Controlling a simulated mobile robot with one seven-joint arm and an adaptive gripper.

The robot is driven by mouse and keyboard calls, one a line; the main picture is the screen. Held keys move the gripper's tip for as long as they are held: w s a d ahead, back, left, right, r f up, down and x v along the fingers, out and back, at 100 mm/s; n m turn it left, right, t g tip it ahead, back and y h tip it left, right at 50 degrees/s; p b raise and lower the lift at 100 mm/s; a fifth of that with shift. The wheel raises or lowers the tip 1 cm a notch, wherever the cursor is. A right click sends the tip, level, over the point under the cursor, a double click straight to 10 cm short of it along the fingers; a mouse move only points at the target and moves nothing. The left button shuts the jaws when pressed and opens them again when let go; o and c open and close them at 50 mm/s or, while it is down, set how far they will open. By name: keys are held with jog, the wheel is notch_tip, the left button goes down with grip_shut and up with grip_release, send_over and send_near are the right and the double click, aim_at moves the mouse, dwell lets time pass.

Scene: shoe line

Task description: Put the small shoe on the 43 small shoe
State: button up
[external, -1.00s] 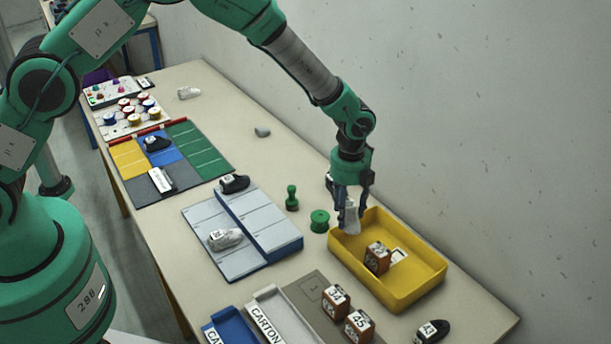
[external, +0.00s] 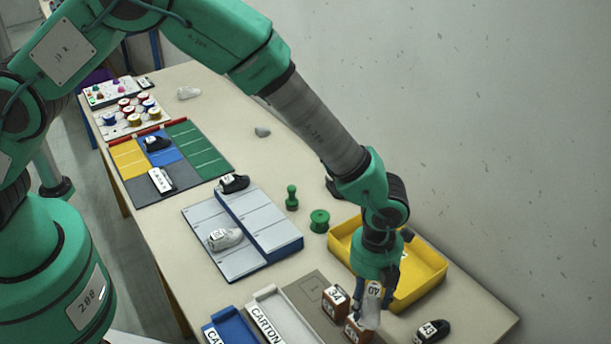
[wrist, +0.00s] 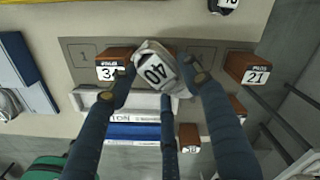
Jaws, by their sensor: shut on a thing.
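My gripper (external: 374,286) is shut on a white shoe with a "40" label (external: 370,308). In the wrist view the gripper (wrist: 163,80) holds the same shoe (wrist: 148,52) between its fingers, above a grey-brown mat. A black shoe labelled 43 (external: 433,331) stands on the table to the right of the held shoe, apart from it. A dark shoe with a white label, its number unreadable, shows at the top edge of the wrist view (wrist: 223,6).
Brown boxes 34 (external: 335,299) and 45 (external: 352,332) stand on the mat (external: 303,287); the held shoe partly hides the second. The yellow bin (external: 425,270) is behind my gripper. White (external: 266,314) and blue (external: 229,328) carton trays lie left.

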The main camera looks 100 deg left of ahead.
jog(key=shift+d, duration=0.1)
dwell(0.3)
send_over(431, 321)
jog(key=shift+f+p, duration=0.4)
jog(key=shift+f, duration=0.35)
dwell(0.3)
jog(key=shift+f, duration=1.75)
jog(key=shift+f, duration=0.15)
jog(key=o, duration=1.2)
